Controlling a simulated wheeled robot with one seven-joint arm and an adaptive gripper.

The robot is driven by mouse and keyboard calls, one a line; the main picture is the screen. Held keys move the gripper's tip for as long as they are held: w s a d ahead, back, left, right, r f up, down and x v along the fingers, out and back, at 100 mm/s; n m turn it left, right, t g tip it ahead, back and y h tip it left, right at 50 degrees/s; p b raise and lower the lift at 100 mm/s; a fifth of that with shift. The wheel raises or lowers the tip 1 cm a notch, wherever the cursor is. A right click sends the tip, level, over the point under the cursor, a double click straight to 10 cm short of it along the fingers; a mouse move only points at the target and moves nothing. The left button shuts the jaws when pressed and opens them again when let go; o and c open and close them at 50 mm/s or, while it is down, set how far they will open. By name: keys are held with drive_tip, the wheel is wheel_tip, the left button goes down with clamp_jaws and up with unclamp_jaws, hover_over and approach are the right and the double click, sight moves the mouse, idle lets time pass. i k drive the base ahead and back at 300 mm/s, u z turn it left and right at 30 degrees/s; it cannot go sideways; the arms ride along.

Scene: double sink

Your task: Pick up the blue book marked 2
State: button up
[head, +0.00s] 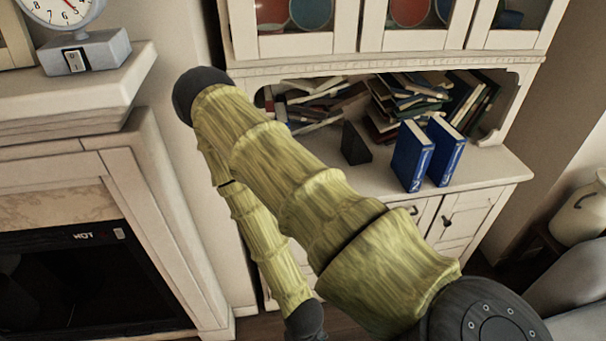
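Two blue books stand upright side by side on the white cabinet's counter (497,168), near its front edge. The left blue book (412,157) and the right blue book (446,151) have a small gap between them. My yellow-green arm crosses the middle of the view, to the left of and in front of the books. Its far end runs down to a dark joint at the bottom edge. My gripper is not in view.
A dark block (355,143) stands left of the books. Piled books (405,97) fill the shelf behind. Glass cabinet doors (410,20) are above. A fireplace (85,270) and a clock (75,35) are at left. A cream jug (580,213) is at right.

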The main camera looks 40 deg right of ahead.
sight(414, 150)
drive_tip(key=z, duration=0.45)
drive_tip(key=k, duration=0.4)
drive_tip(key=z, duration=1.6)
